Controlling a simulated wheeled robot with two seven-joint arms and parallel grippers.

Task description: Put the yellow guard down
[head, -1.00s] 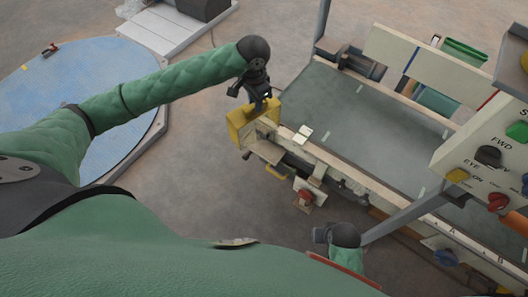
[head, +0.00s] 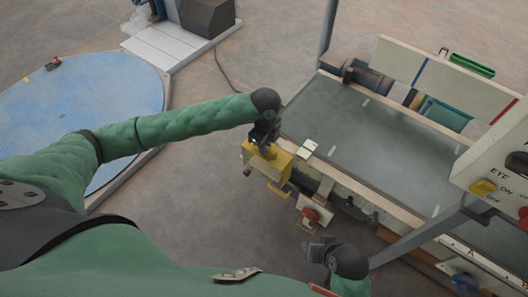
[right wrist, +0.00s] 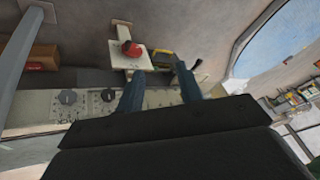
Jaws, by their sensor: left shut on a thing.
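The yellow guard (head: 280,160) is a boxy yellow piece at the near left corner of the conveyor machine. My left gripper (head: 264,142) is shut on its top, from above. The guard overlaps the machine's front edge in the head view; I cannot tell whether it touches or hangs just clear. My right gripper (head: 318,250) is lower, near the machine's front side, apart from the guard. In the right wrist view its two fingers (right wrist: 157,88) are spread with nothing between them. A yellow piece beyond them there is too small to identify.
The machine's grey-green belt (head: 370,130) runs to the right. A red knob on a pale plate (head: 311,214) sticks out below the guard. A control panel (head: 505,165) and post stand at right. A round blue platform (head: 110,95) lies left, with bare floor between.

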